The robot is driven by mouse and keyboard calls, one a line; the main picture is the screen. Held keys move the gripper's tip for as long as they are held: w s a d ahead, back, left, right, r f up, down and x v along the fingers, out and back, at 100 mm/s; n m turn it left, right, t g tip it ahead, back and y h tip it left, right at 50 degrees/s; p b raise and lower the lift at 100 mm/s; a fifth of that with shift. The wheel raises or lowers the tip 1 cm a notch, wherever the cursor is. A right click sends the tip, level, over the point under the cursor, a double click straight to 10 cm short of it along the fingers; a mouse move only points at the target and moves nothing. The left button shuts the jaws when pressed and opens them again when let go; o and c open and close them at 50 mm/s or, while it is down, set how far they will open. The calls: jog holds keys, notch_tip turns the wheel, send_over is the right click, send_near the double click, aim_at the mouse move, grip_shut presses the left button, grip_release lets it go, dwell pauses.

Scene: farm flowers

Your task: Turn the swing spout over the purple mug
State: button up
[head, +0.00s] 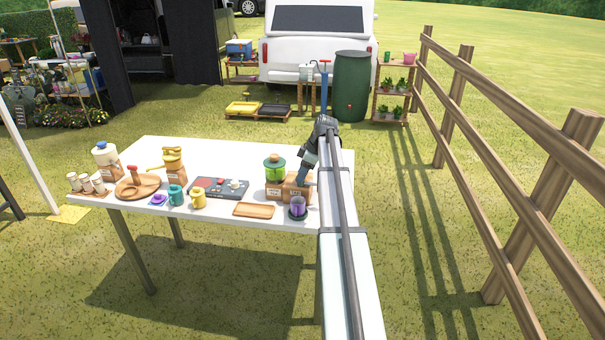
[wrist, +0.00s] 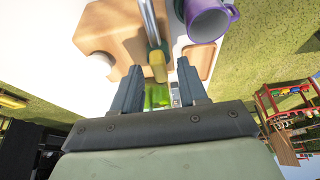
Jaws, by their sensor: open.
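The purple mug (head: 298,205) stands upright near the right front corner of the white table, on a dark round base. It also shows at the top right of the wrist view (wrist: 208,22), its open mouth visible. The swing spout (wrist: 150,28) is a grey metal tube with a yellow-brown tip, beside the mug and apart from it in the wrist view. My gripper (wrist: 158,68) is open, its fingers on either side of the tip; I cannot tell whether they touch it. In the head view my gripper (head: 304,180) is over the wooden box (head: 274,192), and the spout is mostly hidden.
A green dispenser (head: 275,172) stands on the box. A wooden tray (head: 254,210) lies left of the mug. Further left are a dark panel (head: 219,193), a yellow mug (head: 198,201) and a teal mug (head: 176,196). A wooden fence (head: 500,110) runs along the right.

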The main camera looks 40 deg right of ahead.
jog(key=shift+c, duration=0.2)
grip_shut()
dwell(0.5)
